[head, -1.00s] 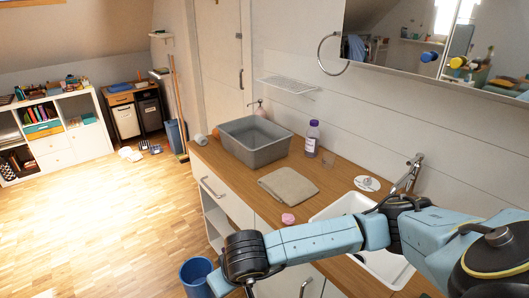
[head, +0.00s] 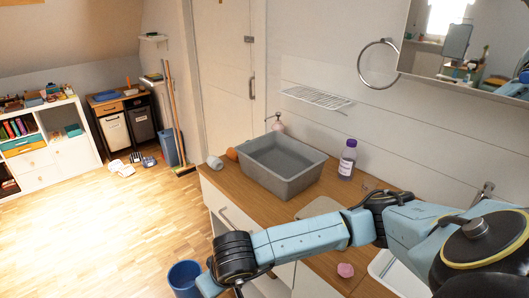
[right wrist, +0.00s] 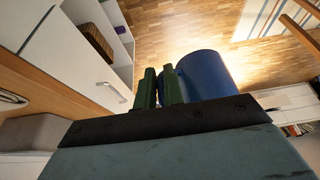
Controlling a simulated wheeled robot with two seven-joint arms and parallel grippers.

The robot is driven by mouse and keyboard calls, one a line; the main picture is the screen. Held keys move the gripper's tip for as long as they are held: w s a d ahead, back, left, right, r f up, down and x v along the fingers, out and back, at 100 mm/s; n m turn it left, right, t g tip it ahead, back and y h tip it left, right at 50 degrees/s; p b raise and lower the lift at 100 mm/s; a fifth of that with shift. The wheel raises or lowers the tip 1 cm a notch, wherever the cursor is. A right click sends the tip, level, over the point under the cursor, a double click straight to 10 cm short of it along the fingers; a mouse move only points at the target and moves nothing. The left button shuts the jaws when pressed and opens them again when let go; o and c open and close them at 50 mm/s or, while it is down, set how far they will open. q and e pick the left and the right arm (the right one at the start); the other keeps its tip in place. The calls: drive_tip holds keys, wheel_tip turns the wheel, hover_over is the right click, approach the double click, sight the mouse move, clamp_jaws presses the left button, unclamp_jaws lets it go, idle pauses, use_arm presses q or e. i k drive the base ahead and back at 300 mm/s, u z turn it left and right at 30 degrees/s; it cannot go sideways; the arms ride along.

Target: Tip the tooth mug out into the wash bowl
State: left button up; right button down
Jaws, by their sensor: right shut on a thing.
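The wash bowl (head: 312,176), a grey rectangular tub, stands on the wooden counter near its far end; its visible inside looks empty. The tooth mug, a blue cylinder (head: 186,278), is low in the head view, left of my right wrist and in front of the counter. Its open rim faces up and it looks roughly upright; its contents cannot be made out. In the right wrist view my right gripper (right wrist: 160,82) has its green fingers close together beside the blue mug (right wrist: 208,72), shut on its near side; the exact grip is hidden. My left gripper is out of view.
A purple-capped bottle (head: 347,161) stands right of the bowl. A pink lump (head: 346,270) lies nearer on the counter (head: 240,187). A folded cloth (head: 312,207) is partly behind my arm. A white roll (head: 215,162) and an orange item (head: 232,154) sit left of the bowl.

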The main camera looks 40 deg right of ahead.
sight(285, 166)
drive_tip(key=i, duration=3.75)
drive_tip(key=z, duration=3)
